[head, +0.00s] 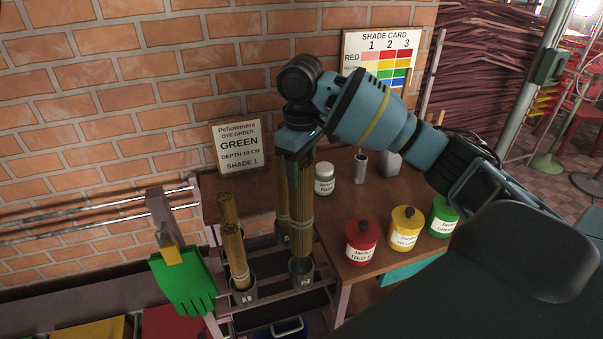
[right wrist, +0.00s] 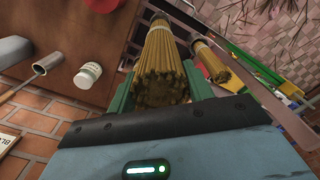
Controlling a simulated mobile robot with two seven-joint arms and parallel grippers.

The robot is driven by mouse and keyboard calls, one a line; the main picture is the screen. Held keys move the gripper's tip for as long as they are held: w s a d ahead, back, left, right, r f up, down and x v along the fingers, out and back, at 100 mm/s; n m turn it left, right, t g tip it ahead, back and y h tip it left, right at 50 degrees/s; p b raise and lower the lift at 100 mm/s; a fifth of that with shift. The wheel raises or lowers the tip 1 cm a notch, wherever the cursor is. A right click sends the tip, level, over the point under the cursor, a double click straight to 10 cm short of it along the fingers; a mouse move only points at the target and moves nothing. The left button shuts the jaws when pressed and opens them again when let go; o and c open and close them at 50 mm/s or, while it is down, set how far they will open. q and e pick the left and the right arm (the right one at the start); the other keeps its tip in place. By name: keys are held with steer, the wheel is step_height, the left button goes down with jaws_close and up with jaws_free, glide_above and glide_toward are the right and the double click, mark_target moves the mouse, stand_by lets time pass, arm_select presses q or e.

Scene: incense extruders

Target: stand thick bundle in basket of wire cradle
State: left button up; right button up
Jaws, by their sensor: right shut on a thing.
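My right gripper (head: 298,160) is shut on the upper part of a thick bundle (head: 301,215) of tan incense sticks, which hangs upright below it. The bundle (right wrist: 160,65) also shows between the green fingers in the right wrist view. Its lower end is at the mouth of a grey, labelled basket (head: 302,280); I cannot tell whether it rests on the bottom. Another bundle (head: 282,190) stands just behind it. Two more bundles stand to the left, the nearer one (head: 236,255) in a grey basket (head: 243,294). My left gripper is not in view.
A wooden table right of the rack holds red (head: 361,245), yellow (head: 405,230) and green (head: 443,217) jars and a white jar (head: 325,180). A green glove (head: 184,283) hangs at the rack's left. An order card (head: 238,146) reads GREEN, depth 10 cm, shade 1.

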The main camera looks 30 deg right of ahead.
steer(key=shift+r, duration=3)
